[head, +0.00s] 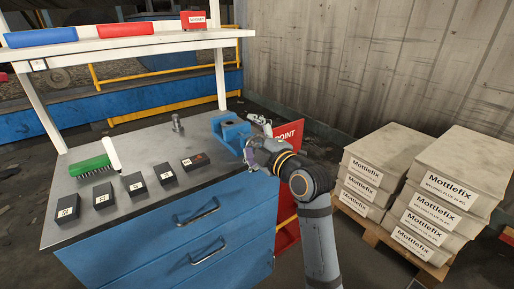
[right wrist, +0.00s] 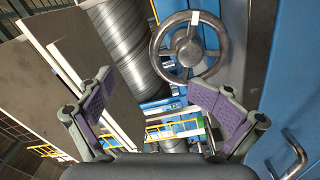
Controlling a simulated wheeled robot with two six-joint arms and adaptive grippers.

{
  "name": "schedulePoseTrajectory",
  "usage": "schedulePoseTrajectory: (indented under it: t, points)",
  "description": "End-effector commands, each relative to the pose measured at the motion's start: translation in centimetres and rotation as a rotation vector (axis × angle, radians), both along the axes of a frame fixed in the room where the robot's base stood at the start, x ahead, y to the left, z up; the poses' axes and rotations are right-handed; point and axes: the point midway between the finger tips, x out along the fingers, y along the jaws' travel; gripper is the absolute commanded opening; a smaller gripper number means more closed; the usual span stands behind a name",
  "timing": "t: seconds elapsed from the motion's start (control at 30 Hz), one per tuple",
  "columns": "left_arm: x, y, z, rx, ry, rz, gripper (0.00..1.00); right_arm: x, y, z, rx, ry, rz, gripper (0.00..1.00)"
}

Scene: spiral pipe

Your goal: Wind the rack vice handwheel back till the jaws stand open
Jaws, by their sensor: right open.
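The blue rack vice (head: 231,130) sits at the right back corner of the grey bench top. In the head view my right gripper hides its handwheel side, and I cannot tell how far apart its jaws stand. My right gripper (head: 254,140) is beside the vice. In the right wrist view its two purple-padded fingers (right wrist: 158,100) are wide apart and empty, with the wheel beyond them, above and right of centre. My left gripper is out of view.
Several black numbered blocks (head: 135,185) line the bench front, with a green brush (head: 90,166) at left and a small metal post (head: 177,123) behind. Blue drawers (head: 190,245) are below. Stacked Mottlefix boxes (head: 437,205) on a pallet stand right of my arm. A shelf (head: 110,45) overhangs the back.

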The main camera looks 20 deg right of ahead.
Motion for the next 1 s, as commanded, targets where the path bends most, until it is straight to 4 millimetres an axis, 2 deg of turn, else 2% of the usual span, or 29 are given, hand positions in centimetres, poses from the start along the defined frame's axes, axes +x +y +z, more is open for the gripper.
schedulePoseTrajectory:
  t: [0.33,0.6,0.93,1.0]
  points:
    - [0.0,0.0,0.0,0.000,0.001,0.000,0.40,0.0,0.0,0.0,0.000,0.000,0.000,0.92]
    - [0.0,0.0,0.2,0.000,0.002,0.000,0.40,-2.8,-1.0,0.0,-0.002,0.001,-0.001,0.92]
    - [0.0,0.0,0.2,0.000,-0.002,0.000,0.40,-3.0,-1.1,0.0,0.000,0.000,0.000,0.92]
    - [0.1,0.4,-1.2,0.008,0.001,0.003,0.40,-3.0,-1.2,0.2,0.019,0.008,-0.001,0.92]
